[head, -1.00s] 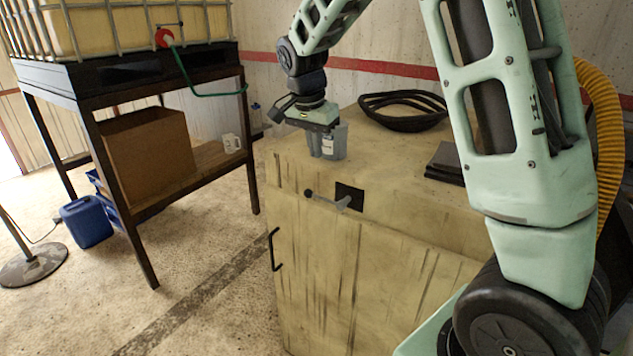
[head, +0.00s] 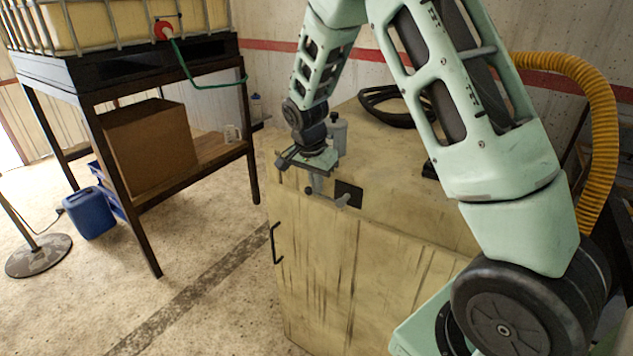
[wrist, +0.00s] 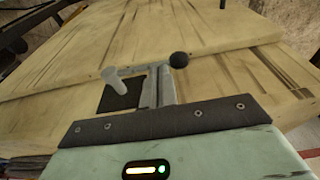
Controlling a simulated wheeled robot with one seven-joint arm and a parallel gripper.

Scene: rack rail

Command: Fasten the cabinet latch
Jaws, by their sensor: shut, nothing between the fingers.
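The wooden cabinet (head: 330,265) has a latch (head: 346,200) on its upper front, a grey lever on a black plate (head: 351,189). In the wrist view the lever (wrist: 118,80) runs sideways from the black plate (wrist: 112,98) to a round black knob (wrist: 179,60). My gripper (head: 315,187) is shut and empty, pointing down in front of the cabinet's upper edge at the knob end of the lever. In the wrist view its fingers (wrist: 158,84) overlap the lever just left of the knob. I cannot tell whether they touch it. The gripper hides the knob in the head view.
A grey bottle (head: 338,134) stands on the cabinet top close behind my gripper. A black handle (head: 275,243) sticks out of the cabinet front. A dark stand (head: 95,140) is to the left, with open floor between.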

